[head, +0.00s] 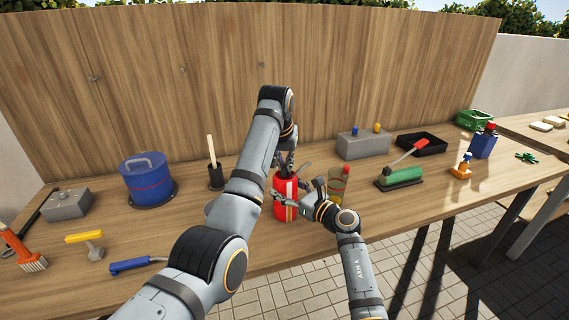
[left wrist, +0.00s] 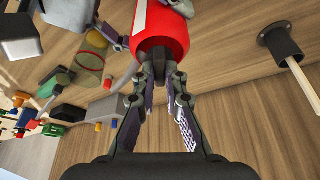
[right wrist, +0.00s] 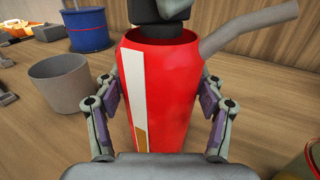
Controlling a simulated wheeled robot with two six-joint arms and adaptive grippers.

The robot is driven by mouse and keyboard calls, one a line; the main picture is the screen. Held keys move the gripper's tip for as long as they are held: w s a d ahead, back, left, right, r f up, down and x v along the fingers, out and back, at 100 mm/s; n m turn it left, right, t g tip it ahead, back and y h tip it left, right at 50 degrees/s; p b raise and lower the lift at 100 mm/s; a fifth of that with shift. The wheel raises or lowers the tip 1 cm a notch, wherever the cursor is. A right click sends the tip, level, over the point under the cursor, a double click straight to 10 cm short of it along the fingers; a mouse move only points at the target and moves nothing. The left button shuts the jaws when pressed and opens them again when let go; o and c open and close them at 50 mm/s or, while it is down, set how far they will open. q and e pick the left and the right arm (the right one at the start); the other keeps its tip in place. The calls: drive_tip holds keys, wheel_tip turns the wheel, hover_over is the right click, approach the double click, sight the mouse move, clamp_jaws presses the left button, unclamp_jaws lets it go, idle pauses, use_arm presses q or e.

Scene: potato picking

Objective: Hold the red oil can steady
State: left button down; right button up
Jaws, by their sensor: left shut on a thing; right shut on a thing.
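The red oil can (head: 285,205) stands upright on the wooden table, with a pale stripe and a grey spout. It also shows in the left wrist view (left wrist: 165,45) and the right wrist view (right wrist: 165,85). My left gripper (head: 286,163) reaches down from above and is shut on the dark cap at the can's top (left wrist: 157,62). My right gripper (head: 303,193) is shut around the can's body from the side, one finger on each side (right wrist: 164,118). The can's lower part is hidden in the right wrist view.
A glass jar (head: 338,185) stands close right of the can. A holder with a wooden-handled tool (head: 215,178) and a blue pot (head: 147,180) stand to the left. A green-based tool (head: 400,177) lies to the right. A wooden panel (head: 200,75) rises behind.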

use_arm(q)
drive_tip(key=shift+n, duration=0.3)
drive_tip(key=c, duration=1.4)
unclamp_jaws()
drive_tip(key=d+v, duration=0.1)
drive_tip(key=v, duration=1.1)
drive_tip(key=shift+a, duration=0.45)
drive_tip(key=shift+s, duration=0.1)
